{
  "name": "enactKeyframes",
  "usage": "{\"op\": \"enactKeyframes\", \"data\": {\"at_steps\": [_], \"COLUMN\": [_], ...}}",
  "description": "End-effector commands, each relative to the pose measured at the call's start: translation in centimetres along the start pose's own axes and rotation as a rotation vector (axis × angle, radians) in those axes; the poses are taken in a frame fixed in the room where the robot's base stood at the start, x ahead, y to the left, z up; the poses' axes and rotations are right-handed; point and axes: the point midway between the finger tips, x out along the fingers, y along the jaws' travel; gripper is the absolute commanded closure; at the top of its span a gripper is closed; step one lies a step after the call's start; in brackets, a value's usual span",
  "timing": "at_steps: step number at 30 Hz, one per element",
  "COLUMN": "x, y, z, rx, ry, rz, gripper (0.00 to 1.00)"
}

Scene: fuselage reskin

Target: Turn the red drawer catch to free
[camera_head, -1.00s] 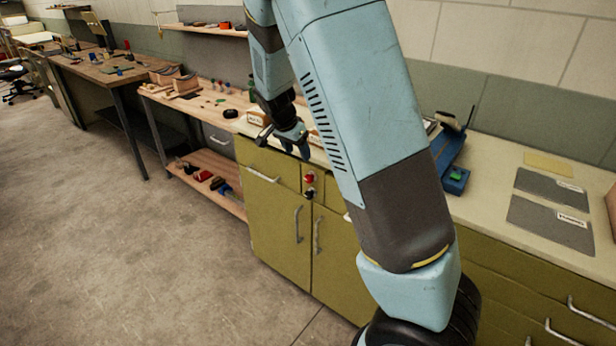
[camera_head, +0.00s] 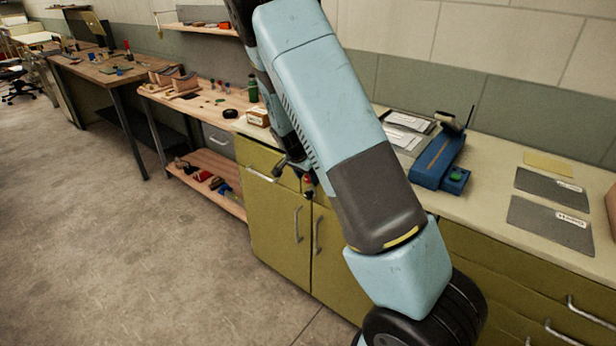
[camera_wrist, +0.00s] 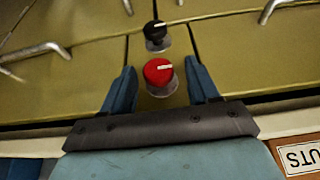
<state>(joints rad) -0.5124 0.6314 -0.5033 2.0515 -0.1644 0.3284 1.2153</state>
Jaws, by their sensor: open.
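The red drawer catch (camera_wrist: 157,72) is a round red knob with a pale pointer line, on a grey round base on the olive cabinet front. In the wrist view it stands between the two blue fingers of my gripper (camera_wrist: 160,88), with a gap on each side. The fingers are open and I see no contact. The pointer line lies nearly level, toward the right of the wrist view. In the head view the red catch (camera_head: 308,180) shows small beside my arm, which hides most of my gripper.
A black knob (camera_wrist: 155,31) with a pale line sits close to the red one. Bar handles (camera_wrist: 35,52) stick out from the cabinet front. The counter above holds a blue tool (camera_head: 440,160), grey mats (camera_head: 550,222) and a small box (camera_head: 257,117).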

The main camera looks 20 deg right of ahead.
Motion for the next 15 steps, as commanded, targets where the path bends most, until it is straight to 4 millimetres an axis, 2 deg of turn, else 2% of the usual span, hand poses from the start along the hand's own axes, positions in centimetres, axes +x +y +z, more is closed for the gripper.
{"op": "enactKeyframes", "data": {"at_steps": [10,15], "x": [0.33,0.32], "y": [0.00,0.00], "z": [-0.01,0.00], "rx": [0.000,0.000], "ry": [0.000,0.000], "rz": [-0.001,-0.001], "gripper": [0.40,0.55]}}
